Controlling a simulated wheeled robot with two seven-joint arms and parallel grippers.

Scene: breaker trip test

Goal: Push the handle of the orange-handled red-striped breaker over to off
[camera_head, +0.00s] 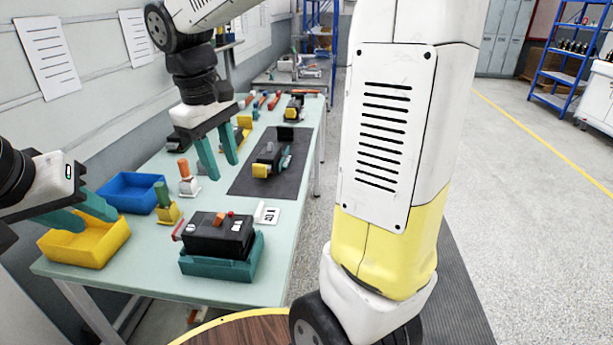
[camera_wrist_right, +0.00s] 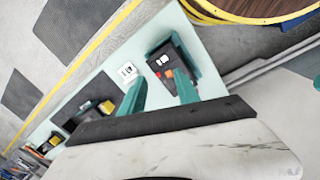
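A black breaker (camera_head: 205,238) with an orange handle (camera_head: 221,217) and small red marks sits on a teal base (camera_head: 215,268) at the near end of the bench. Whether the red marks are a stripe is too small to tell. My right gripper (camera_head: 222,170) is open and empty, fingers pointing down above the bench, beyond the breaker in the head view. Its spread fingers also show in the wrist view (camera_wrist_right: 160,76). My left gripper (camera_head: 97,222) is open and empty at the yellow bin.
A yellow bin (camera_head: 95,255) and blue bin (camera_head: 125,188) stand at the left. Orange-handled (camera_head: 184,168) and green-handled (camera_head: 162,200) upright items stand near the breaker. A white card (camera_head: 266,214) lies beside it. Another black device (camera_head: 270,152) sits on a dark mat (camera_head: 247,181).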

